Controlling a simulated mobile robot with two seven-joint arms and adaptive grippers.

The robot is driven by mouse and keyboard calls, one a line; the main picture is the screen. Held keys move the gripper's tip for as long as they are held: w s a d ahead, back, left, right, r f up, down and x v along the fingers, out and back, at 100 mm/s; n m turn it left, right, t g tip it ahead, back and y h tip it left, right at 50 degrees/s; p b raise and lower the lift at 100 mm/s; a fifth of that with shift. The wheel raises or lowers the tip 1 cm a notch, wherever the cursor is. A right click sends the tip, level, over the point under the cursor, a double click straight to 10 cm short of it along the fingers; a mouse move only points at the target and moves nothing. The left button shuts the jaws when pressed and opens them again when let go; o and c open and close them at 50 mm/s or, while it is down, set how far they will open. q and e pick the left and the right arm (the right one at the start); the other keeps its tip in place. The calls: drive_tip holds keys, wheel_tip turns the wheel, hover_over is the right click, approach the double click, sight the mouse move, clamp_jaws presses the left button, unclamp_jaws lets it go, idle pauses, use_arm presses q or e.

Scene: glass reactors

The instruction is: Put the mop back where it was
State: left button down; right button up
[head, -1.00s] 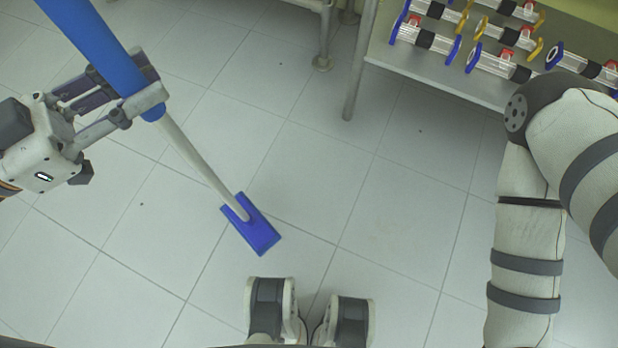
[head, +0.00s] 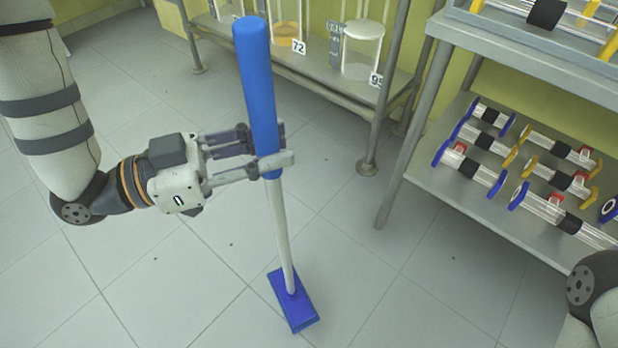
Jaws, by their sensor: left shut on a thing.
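The mop has a thick blue grip (head: 257,85), a thin white pole (head: 281,225) and a flat blue head (head: 293,301). It stands nearly upright in the middle of the head view, its blue head low over the tiled floor; I cannot tell whether it touches the floor. My left gripper (head: 277,151) comes in from the left and is shut around the lower end of the blue grip. Of my right arm only a part shows at the lower right edge; its gripper is out of view.
A grey shelf rack (head: 470,212) with several clear tubes with blue and yellow ends stands at the right. A metal-framed bench (head: 345,88) with glass vessels and number tags 72 and 95 runs along the back wall. The tiled floor (head: 160,280) around the mop is clear.

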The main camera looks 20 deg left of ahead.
use_arm(q)
drive_tip(key=w+d+f+b, duration=0.3)
drive_tip(key=w+f, duration=0.2)
drive_tip(key=f, duration=0.4)
drive_tip(key=shift+w+d+f+b, duration=0.2)
drive_tip(key=shift+w+f+b, duration=0.05)
drive_tip(key=shift+b, duration=0.05)
drive_tip(key=shift+f, duration=0.1)
drive_tip(key=c, duration=1.3)
unclamp_jaws()
drive_tip(key=shift+c, duration=0.2)
